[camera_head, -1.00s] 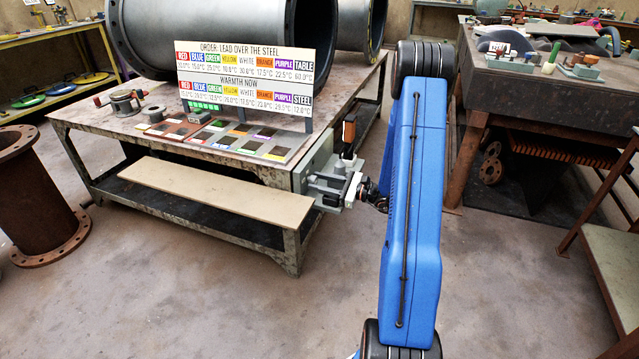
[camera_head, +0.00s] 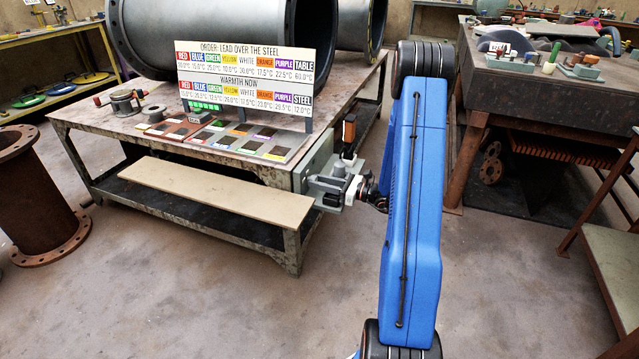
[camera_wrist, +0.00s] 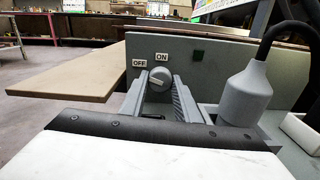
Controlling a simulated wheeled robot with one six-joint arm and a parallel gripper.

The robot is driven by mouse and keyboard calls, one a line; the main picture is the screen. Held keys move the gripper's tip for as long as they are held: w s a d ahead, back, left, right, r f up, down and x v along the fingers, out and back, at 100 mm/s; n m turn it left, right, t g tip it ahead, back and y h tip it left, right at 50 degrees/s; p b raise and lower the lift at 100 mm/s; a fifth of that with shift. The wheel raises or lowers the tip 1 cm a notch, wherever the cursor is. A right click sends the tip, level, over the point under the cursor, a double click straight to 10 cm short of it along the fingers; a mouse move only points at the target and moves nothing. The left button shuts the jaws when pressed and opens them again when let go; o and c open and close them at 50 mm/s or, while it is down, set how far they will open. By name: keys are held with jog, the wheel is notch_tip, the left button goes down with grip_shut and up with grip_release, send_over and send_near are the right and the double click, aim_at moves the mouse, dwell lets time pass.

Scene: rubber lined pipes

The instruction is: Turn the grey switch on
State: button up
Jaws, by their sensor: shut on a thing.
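The grey switch (camera_wrist: 159,79) is a round knob with a pale mark, on a grey panel (camera_wrist: 220,72) in the wrist view. An OFF label (camera_wrist: 139,63) is at its upper left and an ON label (camera_wrist: 162,57) is just above it. My gripper (camera_wrist: 160,88) is shut on the knob, one finger on each side. The mark's exact direction is hard to read. In the head view my gripper (camera_head: 322,188) is at the panel (camera_head: 318,160) on the table's right end, and it hides the knob.
A grey fitting with a black cable (camera_wrist: 246,95) stands close on the right. A tan board (camera_head: 215,190) sticks out along the table's front. The floor in front is clear.

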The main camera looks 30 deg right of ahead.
jog(key=m, duration=0.4)
jog(key=shift+m, duration=0.7)
jog(key=o, duration=0.8)
jog(key=shift+s+d, duration=0.1)
jog(key=shift+s, duration=0.05)
jog(key=v, duration=1.7)
jog(key=shift+s+d, duration=0.1)
